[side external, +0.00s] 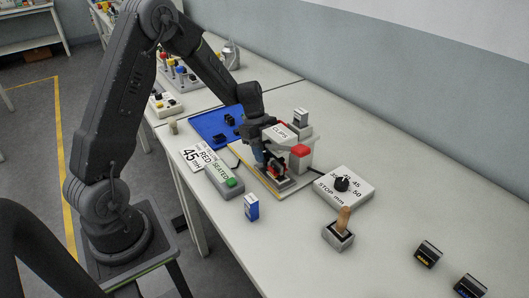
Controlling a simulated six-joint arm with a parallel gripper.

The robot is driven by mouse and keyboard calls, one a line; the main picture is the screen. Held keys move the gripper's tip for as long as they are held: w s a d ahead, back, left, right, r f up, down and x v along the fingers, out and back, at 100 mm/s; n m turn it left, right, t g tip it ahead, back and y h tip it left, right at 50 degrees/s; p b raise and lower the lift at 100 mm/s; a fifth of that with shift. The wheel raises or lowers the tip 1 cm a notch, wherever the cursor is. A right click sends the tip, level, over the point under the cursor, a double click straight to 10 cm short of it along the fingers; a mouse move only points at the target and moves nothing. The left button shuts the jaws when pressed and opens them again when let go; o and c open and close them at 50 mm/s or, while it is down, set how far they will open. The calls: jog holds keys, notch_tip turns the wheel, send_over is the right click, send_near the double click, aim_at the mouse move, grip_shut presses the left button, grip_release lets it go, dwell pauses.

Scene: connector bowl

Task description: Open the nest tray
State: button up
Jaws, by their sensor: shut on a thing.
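The fixture stands on a pale board with a yellow edge in the middle of the bench, with a grey body and a red block (300,151). The nest tray (283,184) is at its front, low on the board, with a dark and red part above it. My gripper (269,165) points down at the front of the fixture, shut on the nest tray as far as I can tell. The fingertips are small and partly hidden, so the exact grip is unclear. How far the tray is out cannot be told.
A sign box with a green button (232,183) lies in front, a STOP mm dial box (343,186) to the right. A blue mat (207,125) with black parts is at left.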

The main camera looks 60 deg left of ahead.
grip_shut()
jog(key=a, duration=1.3)
jog(key=shift+a, duration=0.3)
jog(key=o, duration=0.9)
grip_release()
jog(key=v, duration=1.4)
